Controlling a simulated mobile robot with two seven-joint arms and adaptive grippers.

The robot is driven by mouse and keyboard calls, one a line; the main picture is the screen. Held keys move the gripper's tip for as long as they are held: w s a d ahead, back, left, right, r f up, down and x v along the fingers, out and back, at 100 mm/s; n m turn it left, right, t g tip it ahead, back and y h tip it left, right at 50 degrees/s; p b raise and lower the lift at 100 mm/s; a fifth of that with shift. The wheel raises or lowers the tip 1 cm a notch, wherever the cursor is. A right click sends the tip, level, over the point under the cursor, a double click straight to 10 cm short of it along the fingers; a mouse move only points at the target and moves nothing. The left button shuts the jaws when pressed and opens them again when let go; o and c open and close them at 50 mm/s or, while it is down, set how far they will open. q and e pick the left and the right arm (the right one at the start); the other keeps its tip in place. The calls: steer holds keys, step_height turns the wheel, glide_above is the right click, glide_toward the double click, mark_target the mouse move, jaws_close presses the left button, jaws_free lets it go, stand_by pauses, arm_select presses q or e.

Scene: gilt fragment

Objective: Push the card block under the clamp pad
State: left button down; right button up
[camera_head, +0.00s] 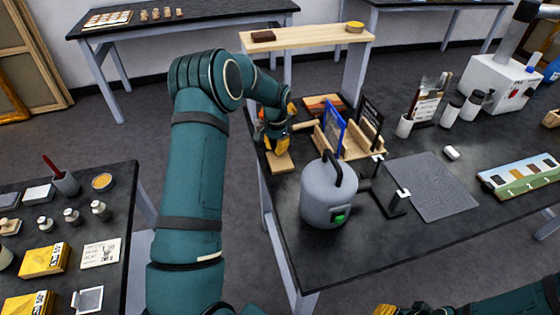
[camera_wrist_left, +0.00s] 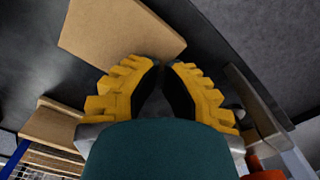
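A flat tan block (camera_head: 281,163), which looks like the card block, lies at the left edge of the right-hand table. In the left wrist view the tan block (camera_wrist_left: 115,35) lies just beyond my fingertips. My left gripper (camera_head: 276,146) is right behind the block in the head view. Its yellow fingers (camera_wrist_left: 163,68) are drawn together with nothing between them; I cannot tell whether they touch the block. A black bracket (camera_head: 397,205) with pale tops stands beside the grey canister; I cannot tell whether it carries the clamp pad. My right gripper (camera_head: 384,311) barely shows at the bottom edge.
The grey canister (camera_head: 329,195) stands close to the block. A wooden rack (camera_head: 353,150) with blue and dark panels is to its right. A grey mat (camera_head: 432,186) lies farther right. The table's left edge is close to the block.

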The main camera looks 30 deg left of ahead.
arm_select(q)
steer(key=shift+w+a, duration=0.45)
steer(key=shift+a, duration=0.05)
arm_select(e)
steer(key=shift+r, duration=0.1)
arm_select(q)
steer(key=shift+w+a+r, duration=0.15)
steer(key=shift+a+r, duration=0.05)
steer(key=shift+a, duration=0.05)
arm_select(e)
steer(key=shift+s+d+r, duration=0.1)
